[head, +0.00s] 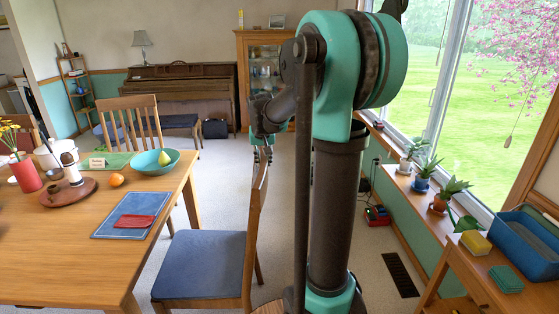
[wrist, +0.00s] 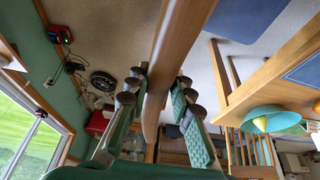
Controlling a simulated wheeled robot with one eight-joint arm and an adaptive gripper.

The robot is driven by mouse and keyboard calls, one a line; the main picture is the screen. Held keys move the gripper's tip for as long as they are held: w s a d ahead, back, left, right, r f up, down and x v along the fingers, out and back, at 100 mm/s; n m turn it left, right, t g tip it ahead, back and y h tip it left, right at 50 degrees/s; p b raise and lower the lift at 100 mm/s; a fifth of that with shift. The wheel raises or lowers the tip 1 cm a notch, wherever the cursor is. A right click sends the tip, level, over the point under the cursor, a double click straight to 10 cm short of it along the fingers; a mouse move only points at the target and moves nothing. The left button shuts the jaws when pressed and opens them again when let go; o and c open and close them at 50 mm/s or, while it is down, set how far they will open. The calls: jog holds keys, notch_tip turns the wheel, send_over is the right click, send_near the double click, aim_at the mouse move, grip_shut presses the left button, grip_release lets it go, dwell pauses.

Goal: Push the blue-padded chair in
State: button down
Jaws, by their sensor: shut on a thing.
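The blue-padded chair (head: 203,266) stands at the right side of the wooden dining table (head: 60,255), its back toward the window side and its seat facing the table. A gap of floor shows between seat and table edge. My gripper (head: 263,152) is at the top of the chair's wooden back. In the wrist view, the chair's back (wrist: 178,45) runs between the two fingers of my gripper (wrist: 158,95), which are shut on it. The blue seat (wrist: 243,14) shows at the top of that view. The chair's lower legs are partly hidden in the head view.
The table holds a teal bowl (head: 152,163), an orange (head: 116,180) and a blue placemat (head: 124,223). Another chair (head: 130,118) stands at its far end. A side table (head: 480,285) and plants on the sill line the right. Open carpet lies toward the piano (head: 182,90).

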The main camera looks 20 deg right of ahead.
jog(key=w+a, duration=0.3)
jog(key=a, duration=0.9)
jog(key=w+a, duration=0.3)
jog(key=a, duration=1)
jog(key=shift+w+a, duration=0.15)
jog(key=shift+w, duration=0.2)
jog(key=c, duration=1.3)
grip_release()
jog(key=shift+a, duration=0.1)
jog(key=shift+c, duration=0.2)
jog(key=shift+r, duration=0.1)
jog(key=v, duration=1.2)
jog(key=shift+s, duration=0.1)
